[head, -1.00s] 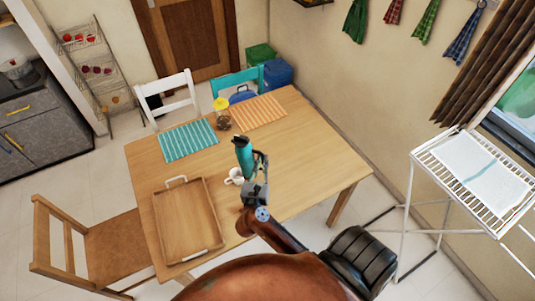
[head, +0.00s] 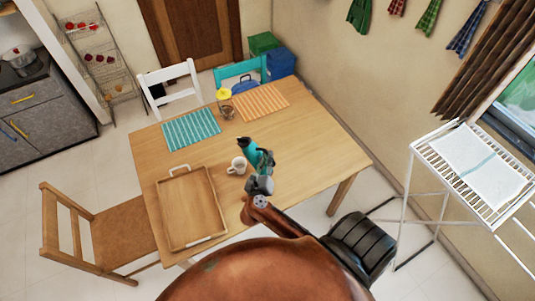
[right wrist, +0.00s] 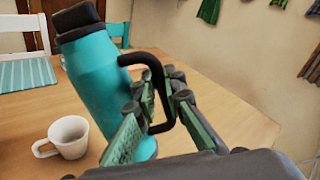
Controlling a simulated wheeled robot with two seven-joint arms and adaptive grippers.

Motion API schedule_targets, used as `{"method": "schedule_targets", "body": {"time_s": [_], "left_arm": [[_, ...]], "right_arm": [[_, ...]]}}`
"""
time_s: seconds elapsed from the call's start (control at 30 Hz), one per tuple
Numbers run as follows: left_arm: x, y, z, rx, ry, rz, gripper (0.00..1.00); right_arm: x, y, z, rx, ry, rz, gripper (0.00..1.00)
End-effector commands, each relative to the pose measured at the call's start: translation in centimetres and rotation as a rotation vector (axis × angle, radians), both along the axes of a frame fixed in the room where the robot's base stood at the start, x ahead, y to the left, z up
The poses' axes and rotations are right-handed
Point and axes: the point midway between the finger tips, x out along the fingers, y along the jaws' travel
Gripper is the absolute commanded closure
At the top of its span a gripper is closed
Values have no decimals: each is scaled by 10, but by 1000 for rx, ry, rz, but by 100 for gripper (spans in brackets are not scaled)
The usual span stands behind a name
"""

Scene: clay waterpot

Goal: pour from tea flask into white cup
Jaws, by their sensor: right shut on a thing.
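The tea flask (head: 257,154) is teal with a black cap and a black loop handle. It leans to the upper left in the head view. It fills the left middle of the right wrist view (right wrist: 98,75). My right gripper (head: 266,168) is shut on the flask's handle; its green finger pads (right wrist: 163,98) show around it. The white cup (head: 238,165) stands upright on the table just left of the flask, handle to the left; it also shows in the right wrist view (right wrist: 70,138). Whether the flask's base touches the table I cannot tell. My left gripper is not in view.
A wooden tray (head: 163,215) lies left of the cup on the table (head: 310,145). A yellow-lidded jar (head: 227,108) stands near the teal striped mat (head: 190,129) and the orange striped mat (head: 262,102). The table's right side is clear.

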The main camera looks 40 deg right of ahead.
Motion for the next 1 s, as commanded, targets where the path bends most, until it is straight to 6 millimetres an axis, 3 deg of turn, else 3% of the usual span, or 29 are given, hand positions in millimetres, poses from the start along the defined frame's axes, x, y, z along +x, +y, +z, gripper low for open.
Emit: {"method": "schedule_targets", "body": {"time_s": [0.53,1.0], "left_arm": [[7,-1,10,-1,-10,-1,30],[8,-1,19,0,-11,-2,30]], "right_arm": [[-1,-1,-28,-118,227,1,100],[-1,0,-29,-137,266,-1,100]]}}
